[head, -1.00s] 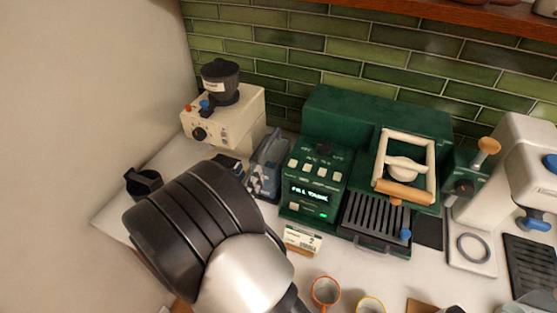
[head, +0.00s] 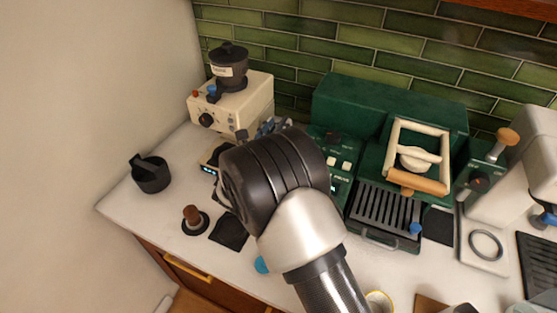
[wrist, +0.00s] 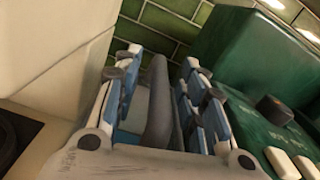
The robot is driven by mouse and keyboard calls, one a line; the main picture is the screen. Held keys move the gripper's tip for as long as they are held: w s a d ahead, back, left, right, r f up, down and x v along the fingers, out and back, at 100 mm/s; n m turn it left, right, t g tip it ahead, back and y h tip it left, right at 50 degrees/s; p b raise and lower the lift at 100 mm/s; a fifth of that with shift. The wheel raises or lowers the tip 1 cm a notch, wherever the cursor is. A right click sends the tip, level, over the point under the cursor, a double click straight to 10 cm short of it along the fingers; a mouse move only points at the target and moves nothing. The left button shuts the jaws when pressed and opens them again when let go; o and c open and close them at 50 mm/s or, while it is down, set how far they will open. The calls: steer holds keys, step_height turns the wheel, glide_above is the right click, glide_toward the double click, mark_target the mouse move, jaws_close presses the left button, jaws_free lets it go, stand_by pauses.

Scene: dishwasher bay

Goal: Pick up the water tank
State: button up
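The water tank shows in the wrist view as a grey, upright, rounded piece (wrist: 158,105) beside the green coffee machine (wrist: 243,55). My gripper (wrist: 159,68) is open, with its blue-padded fingers on either side of that grey piece. A gap shows on the left side; the right finger is closer, and I cannot tell if it touches. In the head view my arm covers most of the tank and gripper. The coffee machine (head: 385,105) stands right of my wrist there, its front panel partly hidden.
A cream grinder (head: 245,95) stands behind my wrist at the left. A black cup (head: 151,176), a tamper (head: 194,219) and a dark mat (head: 229,231) lie on the counter at left. Green tiles back the counter. A white machine (head: 488,205) stands at right.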

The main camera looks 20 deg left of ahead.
steer(key=shift+w, duration=0.25)
steer(key=shift+c, duration=0.4)
jaws_close()
steer(key=shift+r, duration=0.1)
stand_by(0.5)
steer(key=shift+a+r, duration=0.1)
steer(key=shift+r, duration=0.05)
